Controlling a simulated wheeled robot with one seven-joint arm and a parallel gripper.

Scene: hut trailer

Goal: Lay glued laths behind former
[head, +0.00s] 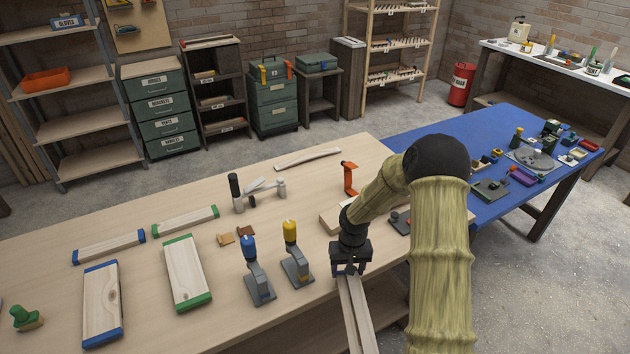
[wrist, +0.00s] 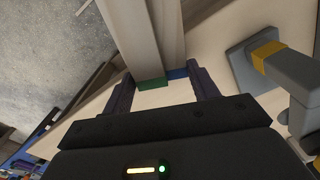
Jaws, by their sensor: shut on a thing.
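My gripper (head: 350,270) is at the front edge of the bench, shut on a pair of long pale laths (head: 359,318) that run down out of the picture. In the wrist view the laths lie side by side between the fingers (wrist: 163,88); one has a green end (wrist: 152,84) and the other a blue end (wrist: 177,73). Whether there is glue between them I cannot tell. A pale wooden block (head: 330,220), perhaps part of the former, lies behind my arm, which hides much of it. An orange clamp (head: 350,178) stands just behind it.
Left of my gripper stand a yellow-topped clamp (head: 293,250) and a blue-topped clamp (head: 256,270). Boards with green ends (head: 186,272) and blue ends (head: 102,300) lie further left. A curved lath (head: 307,158) lies at the back. A blue table (head: 470,140) stands right.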

